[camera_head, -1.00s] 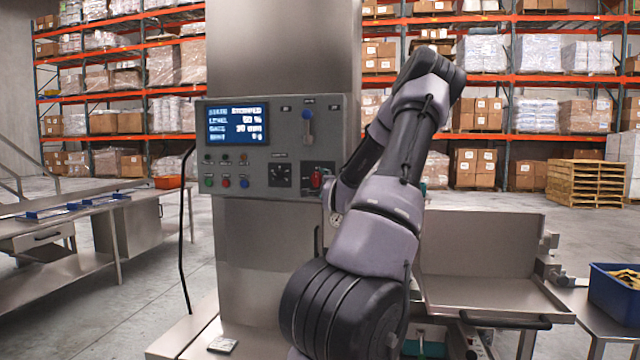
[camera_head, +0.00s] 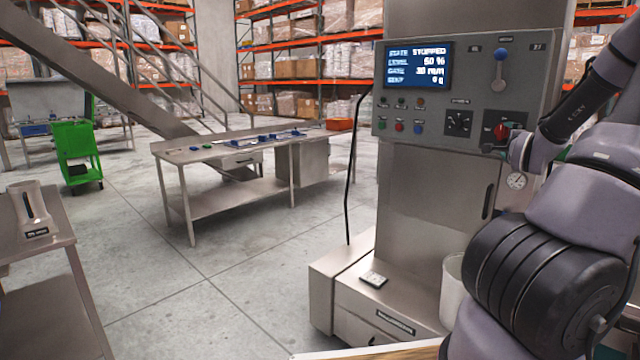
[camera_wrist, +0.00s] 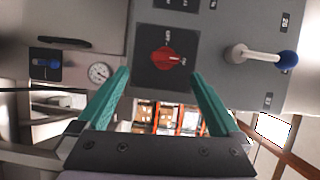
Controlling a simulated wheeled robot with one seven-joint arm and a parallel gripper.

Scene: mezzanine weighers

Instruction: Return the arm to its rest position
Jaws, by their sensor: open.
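My gripper (camera_wrist: 162,98) is open in the wrist view, its two green fingers apart with nothing between them. Beyond the fingertips is the red rotary switch (camera_wrist: 166,57) on the grey control panel (camera_wrist: 215,70); the gripper appears apart from it. In the head view my arm (camera_head: 560,200) fills the right side, bent up toward the panel (camera_head: 465,90). The red switch (camera_head: 500,132) shows beside the arm's end there, and the fingers cannot be made out clearly. The panel screen (camera_head: 418,65) reads STOPPED.
A lever with a blue knob (camera_head: 500,55) stands above the switch. A gauge (camera_head: 516,181) is close by the arm. A white container (camera_head: 453,290) stands below. A steel bench (camera_head: 230,145), a green cart (camera_head: 77,155) and open floor (camera_head: 240,270) lie to the left.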

